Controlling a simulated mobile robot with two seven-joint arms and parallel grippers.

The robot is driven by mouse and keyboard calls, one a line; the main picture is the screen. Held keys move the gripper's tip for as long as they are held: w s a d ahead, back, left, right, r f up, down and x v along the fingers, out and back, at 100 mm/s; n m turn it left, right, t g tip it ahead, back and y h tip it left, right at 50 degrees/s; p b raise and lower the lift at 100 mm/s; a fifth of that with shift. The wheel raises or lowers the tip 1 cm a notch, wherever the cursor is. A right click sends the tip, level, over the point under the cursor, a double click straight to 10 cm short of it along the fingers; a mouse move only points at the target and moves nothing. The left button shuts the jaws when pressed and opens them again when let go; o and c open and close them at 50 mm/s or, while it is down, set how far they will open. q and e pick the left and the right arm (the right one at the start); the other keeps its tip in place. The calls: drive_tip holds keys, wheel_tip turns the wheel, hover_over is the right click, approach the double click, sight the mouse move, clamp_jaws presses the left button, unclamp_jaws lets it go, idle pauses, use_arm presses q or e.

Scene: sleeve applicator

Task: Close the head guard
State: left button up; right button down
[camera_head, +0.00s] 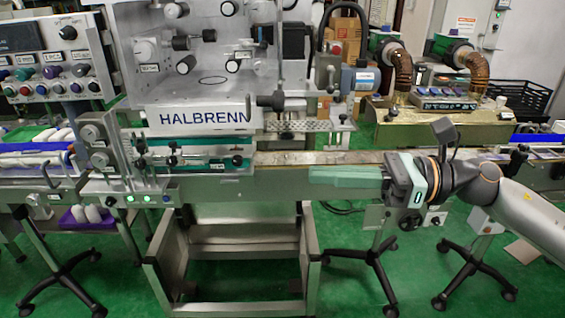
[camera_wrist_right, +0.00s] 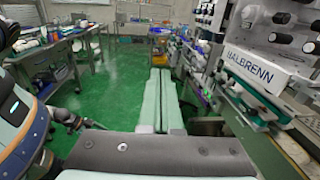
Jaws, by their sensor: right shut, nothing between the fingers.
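The machine head (camera_head: 205,118), marked HALBRENN, stands at the upper left of centre in the head view, with black knobs and rollers above its name plate. What looks like the clear head guard (camera_head: 215,88) shows around these rollers; its edges are faint and I cannot tell how far open it is. My right gripper (camera_head: 311,173) is shut and empty, its pale green fingers pointing left in front of the conveyor, lower right of the head and apart from it. In the right wrist view the fingers (camera_wrist_right: 160,72) lie together, with the name plate (camera_wrist_right: 250,72) to their right. My left gripper is not in view.
The conveyor (camera_head: 285,158) runs across behind my right gripper. A control box (camera_head: 55,60) with several knobs stands at the left. A yellowish unit (camera_head: 415,115) with brown hoses is at the right. Open green floor (camera_wrist_right: 110,75) lies left of the fingers in the wrist view.

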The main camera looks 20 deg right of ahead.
sight(260, 172)
drive_tip(key=p+x, duration=0.1)
drive_tip(key=x, duration=0.1)
drive_tip(key=p+x, duration=0.2)
drive_tip(key=x, duration=0.1)
drive_tip(key=shift+r, duration=0.25)
drive_tip(key=shift+w+a+f+p, duration=0.15)
drive_tip(key=shift+a+p, duration=0.15)
drive_tip(key=shift+a, duration=0.05)
drive_tip(key=shift+w+a+f+p, duration=0.1)
drive_tip(key=shift+w+a+p, duration=0.1)
drive_tip(key=shift+a+p, duration=0.15)
drive_tip(key=shift+a, duration=0.1)
